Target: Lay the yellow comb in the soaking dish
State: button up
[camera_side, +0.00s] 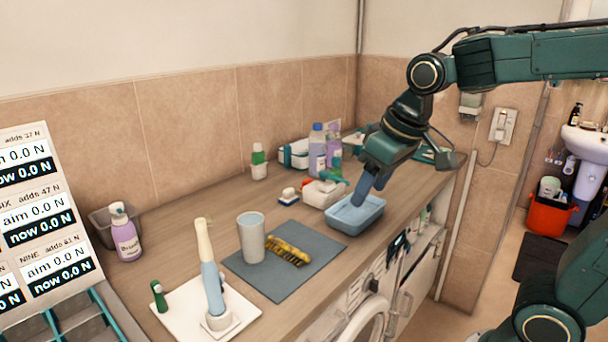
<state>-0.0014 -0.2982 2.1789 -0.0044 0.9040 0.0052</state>
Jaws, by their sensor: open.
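The yellow comb (288,250), with dark teeth along one side, lies on a blue-grey mat (275,285) in the middle of the counter. The blue soaking dish (341,223) stands on the counter behind and to the right of the mat. My gripper (369,192) points down over the dish, apart from the comb. It is open with nothing seen in it. Its fingers hide part of the dish's inside, and I cannot tell whether they touch the dish.
A grey cup (251,238) stands on the mat left of the comb. A white tray (185,312) with an electric toothbrush (211,270) is at the front left. Several bottles and a white box (323,194) crowd the back near the dish. The mat's front part is clear.

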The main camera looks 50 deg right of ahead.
jog(key=s+f+t, duration=0.1)
jog(key=s+f, duration=0.1)
jog(key=s, duration=0.9)
jog(key=shift+s+t, duration=0.3)
jog(key=shift+s, duration=0.1)
jog(key=shift+o, duration=0.5)
jog(key=w+r+g, duration=0.2)
jog(key=w+g, duration=0.1)
jog(key=w, duration=1.1)
jog(key=w+f+g, duration=0.1)
jog(key=w+f, duration=0.3)
jog(key=w, duration=0.4)
jog(key=w+f+g, duration=0.1)
jog(key=w+f, duration=0.4)
jog(key=w, duration=0.2)
jog(key=shift+w+a+g, duration=0.15)
jog(key=shift+w+g, duration=0.15)
jog(key=shift+w, duration=0.1)
